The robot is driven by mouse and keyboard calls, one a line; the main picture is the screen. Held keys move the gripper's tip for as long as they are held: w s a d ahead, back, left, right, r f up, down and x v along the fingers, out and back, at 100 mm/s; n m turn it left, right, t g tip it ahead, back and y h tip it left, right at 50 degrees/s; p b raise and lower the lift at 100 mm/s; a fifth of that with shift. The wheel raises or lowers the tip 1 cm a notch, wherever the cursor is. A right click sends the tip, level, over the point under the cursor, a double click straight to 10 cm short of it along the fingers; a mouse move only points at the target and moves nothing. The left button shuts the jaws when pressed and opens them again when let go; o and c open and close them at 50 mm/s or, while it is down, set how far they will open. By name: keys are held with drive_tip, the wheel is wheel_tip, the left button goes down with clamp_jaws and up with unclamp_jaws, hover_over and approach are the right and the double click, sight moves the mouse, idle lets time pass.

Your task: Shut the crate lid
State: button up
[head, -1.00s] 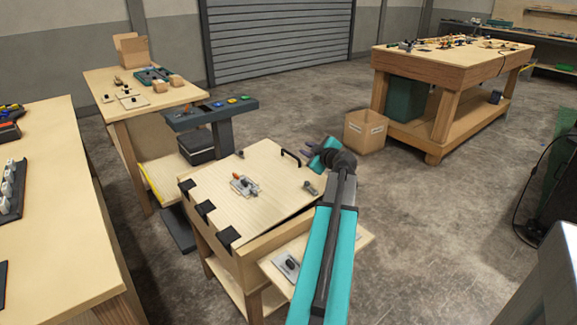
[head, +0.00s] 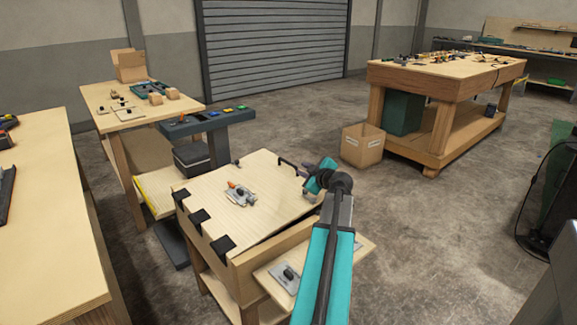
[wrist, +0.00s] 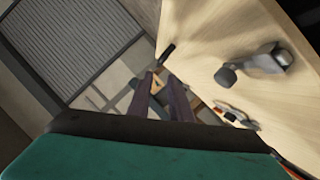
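The crate (head: 270,247) is a wooden box on legs, and its pale wooden lid (head: 260,205) has black hinges along the left edge. The lid is tilted a little up, with a dark gap under its front edge. A black handle (head: 287,161) is at its far right edge; its dark end also shows in the wrist view (wrist: 167,53). My gripper (head: 302,170) is at the lid's right edge, close to the handle. In the wrist view its two purple fingers (wrist: 167,88) are apart with nothing seen between them. I cannot tell whether they touch the lid.
A toggle clamp (head: 238,194) sits on the lid, and a grey latch (wrist: 262,62) shows in the wrist view. A side shelf (head: 318,262) juts from the crate's front. A console with coloured buttons (head: 208,120) stands behind. A cardboard box (head: 362,146) is on the floor at right.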

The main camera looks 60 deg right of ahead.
sight(290, 164)
drive_tip(key=shift+p+x, duration=0.55)
drive_tip(key=shift+x, duration=5.85)
drive_tip(key=shift+w+d+f, duration=0.15)
drive_tip(key=shift+w, duration=0.25)
clamp_jaws()
